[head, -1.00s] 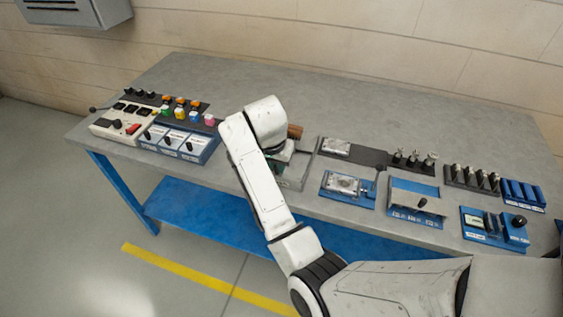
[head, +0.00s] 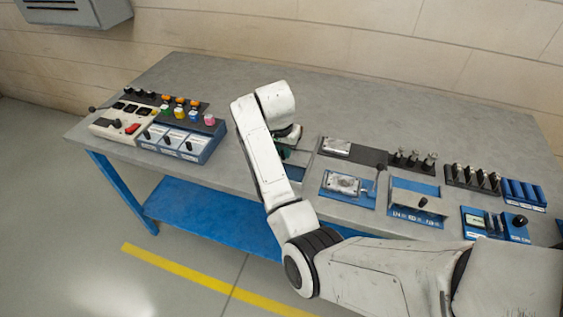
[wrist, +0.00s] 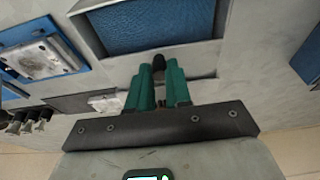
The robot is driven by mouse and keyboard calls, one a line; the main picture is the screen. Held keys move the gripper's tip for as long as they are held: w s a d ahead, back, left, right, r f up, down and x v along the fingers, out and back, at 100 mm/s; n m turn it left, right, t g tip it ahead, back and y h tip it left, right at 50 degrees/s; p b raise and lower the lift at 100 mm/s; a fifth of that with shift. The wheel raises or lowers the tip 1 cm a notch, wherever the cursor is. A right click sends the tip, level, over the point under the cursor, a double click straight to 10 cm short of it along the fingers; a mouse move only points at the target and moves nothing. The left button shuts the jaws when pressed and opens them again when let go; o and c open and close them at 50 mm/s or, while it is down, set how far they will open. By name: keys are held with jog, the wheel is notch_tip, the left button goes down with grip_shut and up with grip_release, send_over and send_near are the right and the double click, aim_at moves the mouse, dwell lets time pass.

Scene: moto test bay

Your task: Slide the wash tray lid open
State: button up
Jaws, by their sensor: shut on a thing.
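The wash tray (wrist: 150,28) shows a blue interior at the top of the wrist view, inside a grey rim. Its grey lid (wrist: 200,62) lies below that opening, with a small dark knob (wrist: 159,63) on it. My gripper (wrist: 159,82) has green fingers closed around the knob. In the head view my gripper (head: 286,153) is over the tray, and my arm hides much of it. The lid is partly open; how far I cannot tell.
A blue switch box (head: 180,143) is to the left. The bench (head: 235,75) is clear behind my gripper.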

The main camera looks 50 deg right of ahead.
jog(key=shift+w+d+b, duration=0.2)
jog(key=shift+w+d, duration=0.1)
jog(key=shift+d, duration=0.45)
jog(key=shift+w+d+b, duration=0.15)
jog(key=shift+w+d, duration=0.15)
jog(key=shift+d, duration=0.4)
jog(key=o, duration=0.7)
jog(key=shift+d, duration=0.1)
jog(key=p+v, duration=0.2)
jog(key=d+p+v, duration=0.1)
jog(key=p+v, duration=0.4)
jog(key=shift+w+d+r, duration=0.15)
jog(key=shift+w+d, duration=0.1)
